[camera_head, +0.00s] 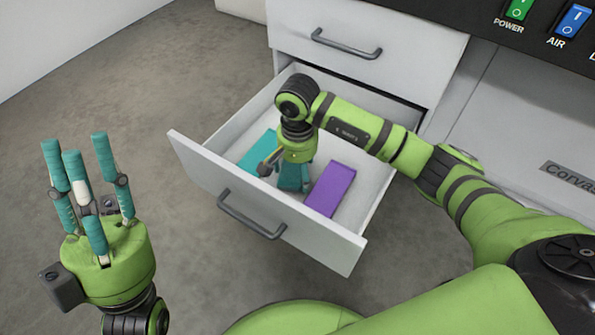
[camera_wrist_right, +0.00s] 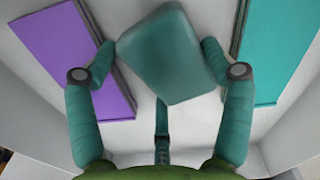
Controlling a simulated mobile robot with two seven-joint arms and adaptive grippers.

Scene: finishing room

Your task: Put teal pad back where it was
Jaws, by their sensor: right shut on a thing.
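A teal pad (camera_wrist_right: 165,55) with rounded corners is between the fingers of my right gripper (camera_wrist_right: 160,60) in the right wrist view. The gripper is shut on it. In the head view my right gripper (camera_head: 292,172) reaches down into the open drawer (camera_head: 190,150), and the hand mostly hides the held pad. A brighter teal flat block (camera_wrist_right: 275,50) lies in the drawer on one side, also seen in the head view (camera_head: 257,152). A purple flat block (camera_head: 330,188) lies on the other side. My left gripper (camera_head: 75,150) is open and empty, fingers up, outside the drawer.
A shut drawer (camera_head: 370,35) with a dark handle sits above the open one. A black panel with a green POWER switch (camera_head: 519,9) and a blue AIR switch (camera_head: 573,20) is at the top right. The grey floor (camera_head: 110,100) to the left is clear.

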